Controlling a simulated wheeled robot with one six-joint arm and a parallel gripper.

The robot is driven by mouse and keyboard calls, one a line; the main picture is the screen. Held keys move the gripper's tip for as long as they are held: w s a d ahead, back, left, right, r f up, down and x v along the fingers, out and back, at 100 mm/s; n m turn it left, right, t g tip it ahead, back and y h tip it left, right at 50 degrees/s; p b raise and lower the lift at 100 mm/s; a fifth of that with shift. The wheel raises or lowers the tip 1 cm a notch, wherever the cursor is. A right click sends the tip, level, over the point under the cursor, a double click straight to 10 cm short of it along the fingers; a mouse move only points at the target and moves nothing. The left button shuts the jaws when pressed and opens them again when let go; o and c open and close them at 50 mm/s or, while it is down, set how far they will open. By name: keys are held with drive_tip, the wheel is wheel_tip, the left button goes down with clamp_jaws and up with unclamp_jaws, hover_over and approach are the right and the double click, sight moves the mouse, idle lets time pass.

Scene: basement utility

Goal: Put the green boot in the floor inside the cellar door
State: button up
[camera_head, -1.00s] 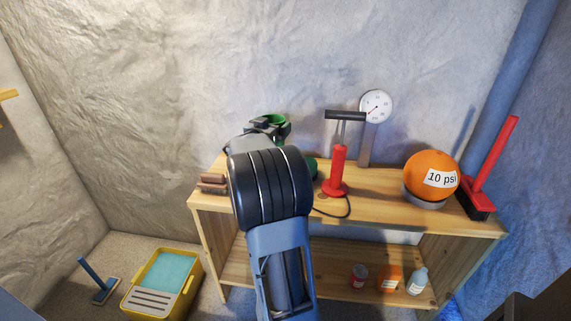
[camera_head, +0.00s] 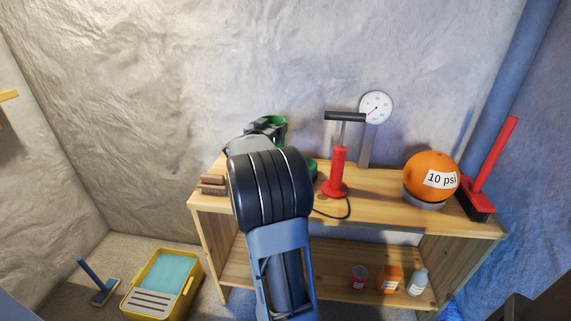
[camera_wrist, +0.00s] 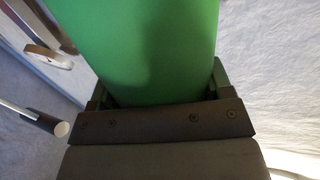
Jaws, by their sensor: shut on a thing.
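The green boot (camera_head: 277,121) is on the wooden bench, mostly hidden behind my arm and gripper in the head view. Its round open top shows above my wrist, and a bit of green shows low at the right of my arm. In the wrist view the green boot (camera_wrist: 155,45) fills the upper middle between the jaws. My gripper (camera_wrist: 158,100) is shut on it. Whether the boot's sole touches the bench top is hidden. The cellar door is not seen in these views.
The wooden bench (camera_head: 385,190) holds a red pump (camera_head: 338,172), a gauge (camera_head: 376,107), an orange ball (camera_head: 432,173), a red brush (camera_head: 490,175) and brown blocks (camera_head: 212,184). Containers stand on its lower shelf. A yellow bin (camera_head: 190,268) and blue-handled tool (camera_head: 95,283) are on the floor at left.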

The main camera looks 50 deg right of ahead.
clamp_jaws()
drive_tip(key=shift+r, duration=0.1)
drive_tip(key=shift+r, duration=0.1)
